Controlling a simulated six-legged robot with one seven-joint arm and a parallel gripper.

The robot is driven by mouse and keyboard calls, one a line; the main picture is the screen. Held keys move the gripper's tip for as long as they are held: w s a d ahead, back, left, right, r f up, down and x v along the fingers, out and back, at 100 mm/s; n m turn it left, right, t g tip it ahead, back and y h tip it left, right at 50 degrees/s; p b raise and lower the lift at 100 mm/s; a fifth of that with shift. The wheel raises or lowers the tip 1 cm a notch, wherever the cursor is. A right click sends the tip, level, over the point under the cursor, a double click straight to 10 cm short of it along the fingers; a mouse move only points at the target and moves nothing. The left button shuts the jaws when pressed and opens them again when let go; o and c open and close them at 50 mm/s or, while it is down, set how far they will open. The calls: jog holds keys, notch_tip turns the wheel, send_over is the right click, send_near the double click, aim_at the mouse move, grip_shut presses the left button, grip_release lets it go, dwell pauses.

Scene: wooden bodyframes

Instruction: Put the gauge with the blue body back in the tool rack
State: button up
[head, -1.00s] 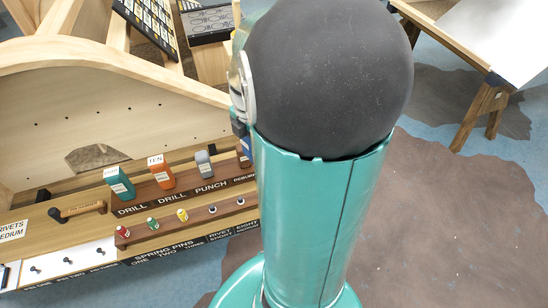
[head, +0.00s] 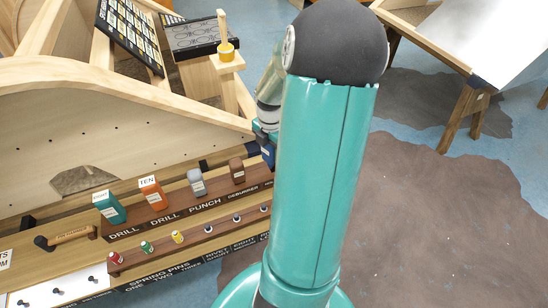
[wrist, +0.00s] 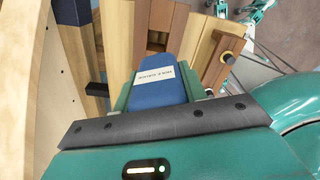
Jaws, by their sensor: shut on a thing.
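The gauge with the blue body (wrist: 172,82) fills the middle of the wrist view, with a white label on its face. My gripper (wrist: 166,96) is shut on it, with teal fingers at its two sides. In the head view the blue body (head: 267,154) shows only partly beside my arm, at the right end of the tool rack (head: 195,219). The rack holds a teal block (head: 112,210), an orange block (head: 153,195), a grey block (head: 197,184) and a brown block (head: 237,172) in a row. Whether the gauge touches the rack is hidden.
A curved wooden frame panel (head: 110,105) stands behind the rack. Small coloured pins (head: 178,238) line the rack's front. A white-topped table (head: 490,40) is at the far right. Open floor lies right of my arm.

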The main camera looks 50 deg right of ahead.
jog(key=shift+s+d+f, duration=0.15)
jog(key=shift+d+f, duration=0.5)
jog(key=shift+f, duration=0.05)
jog(key=shift+d+f, duration=0.15)
jog(key=shift+f, duration=0.2)
jog(key=shift+d+f, duration=0.1)
jog(key=shift+f, duration=1.35)
jog(key=shift+f, duration=0.4)
jog(key=o, duration=1.2)
jog(key=shift+c, duration=0.2)
notch_tip(320, 180, up, 12)
jog(key=shift+r, duration=0.4)
